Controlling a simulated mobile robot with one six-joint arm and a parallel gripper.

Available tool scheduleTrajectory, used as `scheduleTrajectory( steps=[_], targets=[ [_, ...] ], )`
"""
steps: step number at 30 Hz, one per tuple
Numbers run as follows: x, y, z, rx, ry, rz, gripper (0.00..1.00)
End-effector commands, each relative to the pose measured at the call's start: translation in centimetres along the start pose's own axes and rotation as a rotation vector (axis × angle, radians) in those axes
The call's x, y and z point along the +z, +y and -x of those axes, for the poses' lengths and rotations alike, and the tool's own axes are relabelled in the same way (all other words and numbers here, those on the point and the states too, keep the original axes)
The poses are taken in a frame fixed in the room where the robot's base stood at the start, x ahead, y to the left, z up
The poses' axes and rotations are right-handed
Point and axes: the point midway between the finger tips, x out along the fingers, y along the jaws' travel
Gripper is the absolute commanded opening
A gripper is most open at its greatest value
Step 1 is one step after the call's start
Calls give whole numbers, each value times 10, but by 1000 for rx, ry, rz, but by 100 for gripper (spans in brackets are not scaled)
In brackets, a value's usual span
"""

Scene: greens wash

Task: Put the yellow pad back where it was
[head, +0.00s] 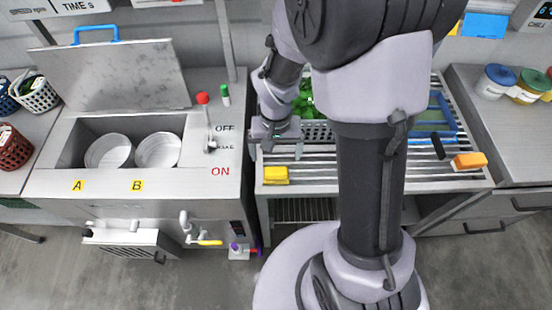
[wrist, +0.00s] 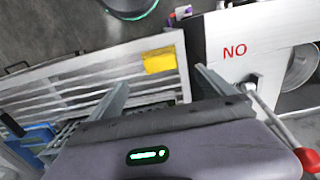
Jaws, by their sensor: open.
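The yellow pad (head: 275,175) lies at the front left corner of the slatted metal rack (head: 370,178). It also shows in the wrist view (wrist: 159,60), lying flat on the slats near the rack's edge. My gripper (head: 281,152) is open and empty. It is over the left part of the rack, behind the pad in the head view. In the wrist view its two fingers (wrist: 160,82) are spread, with the pad beyond their tips and apart from them.
A basket of greens (head: 306,104) stands behind my gripper, partly hidden by my arm. An orange-and-white block (head: 468,161) lies at the rack's right. Left of the rack, a red-knobbed lever (head: 204,100) stands beside the basin holding two white round containers. A blue tray (head: 447,125) is at the rack's back right.

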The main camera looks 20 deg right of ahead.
Motion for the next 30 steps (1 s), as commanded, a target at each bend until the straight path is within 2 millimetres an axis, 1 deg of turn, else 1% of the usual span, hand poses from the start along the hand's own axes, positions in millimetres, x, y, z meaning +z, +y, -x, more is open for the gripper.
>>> scheduleTrajectory(
  steps=[1,3,5,8,9,11,12,15,18,21,28,29,30],
  targets=[
    [0,0,8,0,2,0,94],
    [0,0,17,-3,6,-1,94],
    [1,-1,35,-17,31,-7,94],
    [14,-2,92,-71,116,-30,94],
    [25,-2,119,-101,158,-40,94],
    [45,-1,155,-150,221,-53,94],
    [60,0,175,-183,260,-60,94],
    [97,1,211,-261,347,-67,94],
    [122,2,227,-313,401,-66,94],
    [133,2,233,-336,423,-65,94],
    [134,2,233,-338,424,-65,94],
    [134,2,230,-338,425,-65,94],
    [134,2,222,-338,425,-65,94]
  ],
)
